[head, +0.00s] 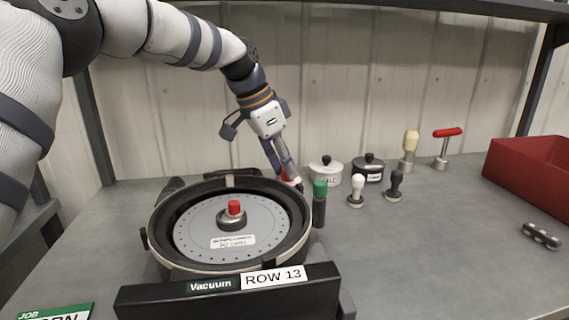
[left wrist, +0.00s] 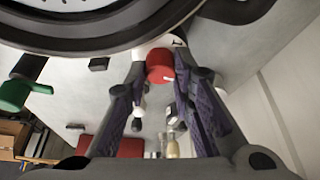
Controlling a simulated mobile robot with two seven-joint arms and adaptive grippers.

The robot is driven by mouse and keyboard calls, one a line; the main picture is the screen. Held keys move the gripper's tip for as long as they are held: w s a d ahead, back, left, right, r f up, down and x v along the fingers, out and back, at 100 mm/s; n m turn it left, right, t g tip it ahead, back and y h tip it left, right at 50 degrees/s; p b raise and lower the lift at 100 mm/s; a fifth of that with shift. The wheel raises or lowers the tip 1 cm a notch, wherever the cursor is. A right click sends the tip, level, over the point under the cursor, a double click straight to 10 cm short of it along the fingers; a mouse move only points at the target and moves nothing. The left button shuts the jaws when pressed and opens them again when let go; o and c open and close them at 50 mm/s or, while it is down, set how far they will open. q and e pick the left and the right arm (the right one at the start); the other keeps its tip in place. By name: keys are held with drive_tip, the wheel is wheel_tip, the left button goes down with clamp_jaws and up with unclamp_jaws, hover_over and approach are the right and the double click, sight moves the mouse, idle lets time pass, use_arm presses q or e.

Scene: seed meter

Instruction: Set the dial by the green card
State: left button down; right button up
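The seed meter's round dark housing (head: 155,232) stands open at the front, with a grey disc (head: 195,238) and a red-topped hub (head: 234,209) inside. A red knob (left wrist: 160,67) with a white part behind it shows beside the housing in the left wrist view; I take it for the dial. In the head view it is mostly hidden. My left gripper (head: 284,178) reaches down to it behind the housing's right rim. Its fingers (left wrist: 162,72) stand either side of the knob, with a small gap visible. The green card (head: 55,312) is cut off at the lower left; "JOB" is readable. My right gripper is out of view.
A green-topped black post (head: 320,190) stands close right of the housing. Behind are two lidded pots (head: 325,173) (head: 368,170) and several handled tools (head: 357,190). A red bin (head: 530,165) is at right. The table's right front is mostly clear.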

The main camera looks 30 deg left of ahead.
use_arm(q)
drive_tip(key=shift+s+r, duration=0.1)
drive_tip(key=shift+d+n, duration=0.1)
drive_tip(key=shift+n, duration=0.5)
drive_tip(key=c, duration=1.4)
unclamp_jaws()
drive_tip(key=shift+o, duration=0.2)
drive_tip(key=v, duration=1.1)
drive_tip(key=shift+s+r, duration=0.2)
drive_tip(key=shift+r, duration=0.15)
